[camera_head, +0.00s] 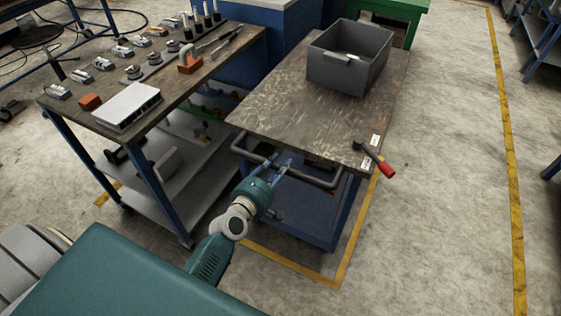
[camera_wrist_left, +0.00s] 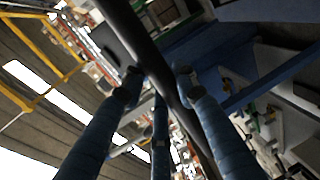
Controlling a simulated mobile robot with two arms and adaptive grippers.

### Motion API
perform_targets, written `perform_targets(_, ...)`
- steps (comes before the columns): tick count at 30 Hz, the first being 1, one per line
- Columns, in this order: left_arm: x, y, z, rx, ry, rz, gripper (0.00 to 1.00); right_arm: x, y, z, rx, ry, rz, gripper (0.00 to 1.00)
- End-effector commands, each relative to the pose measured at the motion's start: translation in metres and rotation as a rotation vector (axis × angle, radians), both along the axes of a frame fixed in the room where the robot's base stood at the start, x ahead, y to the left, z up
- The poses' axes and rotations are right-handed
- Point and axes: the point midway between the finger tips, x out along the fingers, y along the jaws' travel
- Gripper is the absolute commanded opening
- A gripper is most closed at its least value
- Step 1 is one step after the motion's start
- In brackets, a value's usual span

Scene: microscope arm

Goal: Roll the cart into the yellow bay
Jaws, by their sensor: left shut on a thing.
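The cart (camera_head: 290,115) has a worn brown top and a blue frame. Its tubular handle (camera_head: 318,182) is on the near end. My left gripper (camera_head: 281,165) is shut on this handle; the handle shows as a dark bar in the left wrist view (camera_wrist_left: 140,45), passing between the fingers (camera_wrist_left: 158,85). Yellow floor lines of the bay (camera_head: 290,264) run in front of the cart's near end and up along its right side. The near end's lower frame appears just inside the corner of these lines. The cart's far end hides the rest of the bay. My right gripper is not in view.
A grey bin (camera_head: 350,60) and a red-handled hammer (camera_head: 375,158) are on the cart; the hammer's handle overhangs the edge. A workbench (camera_head: 150,120) with parts stands close on the left. A blue cabinet (camera_head: 255,55) and green unit are behind. Floor on the right is clear.

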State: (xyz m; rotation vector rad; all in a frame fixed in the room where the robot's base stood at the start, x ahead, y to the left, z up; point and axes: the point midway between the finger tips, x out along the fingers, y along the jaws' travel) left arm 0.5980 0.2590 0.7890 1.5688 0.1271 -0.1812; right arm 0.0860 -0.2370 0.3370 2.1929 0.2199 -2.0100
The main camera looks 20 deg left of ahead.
Motion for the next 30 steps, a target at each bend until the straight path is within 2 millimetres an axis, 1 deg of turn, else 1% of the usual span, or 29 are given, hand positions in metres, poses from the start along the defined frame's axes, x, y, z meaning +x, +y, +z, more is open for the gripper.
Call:
perform_targets(1, -0.0029, -0.0007, -0.0033, 0.001, 0.007, -0.002, 0.00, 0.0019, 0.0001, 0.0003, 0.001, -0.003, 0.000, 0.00)
perform_targets(15, -0.0046, -0.0005, -0.0027, 0.000, 0.005, -0.002, 0.00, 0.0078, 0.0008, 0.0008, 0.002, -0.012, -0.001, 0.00)
perform_targets(16, -0.0046, -0.0005, -0.0027, 0.000, 0.005, -0.002, 0.31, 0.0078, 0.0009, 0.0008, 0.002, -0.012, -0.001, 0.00)
perform_targets(17, -0.0046, -0.0005, -0.0027, 0.000, 0.005, -0.001, 0.37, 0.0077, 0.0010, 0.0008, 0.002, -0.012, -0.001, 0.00)
perform_targets(18, -0.0046, -0.0005, -0.0026, 0.000, 0.005, -0.002, 0.45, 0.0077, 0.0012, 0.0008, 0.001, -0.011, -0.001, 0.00)
perform_targets(19, -0.0045, -0.0005, -0.0025, 0.000, 0.004, -0.002, 0.47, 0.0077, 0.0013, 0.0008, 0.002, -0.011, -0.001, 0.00)
perform_targets(26, -0.0038, -0.0002, -0.0006, 0.000, 0.001, 0.000, 0.47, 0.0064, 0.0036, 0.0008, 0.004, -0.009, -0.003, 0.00)
perform_targets(30, -0.0102, 0.0002, -0.0003, 0.000, 0.002, 0.000, 0.47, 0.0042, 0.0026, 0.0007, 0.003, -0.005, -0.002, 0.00)
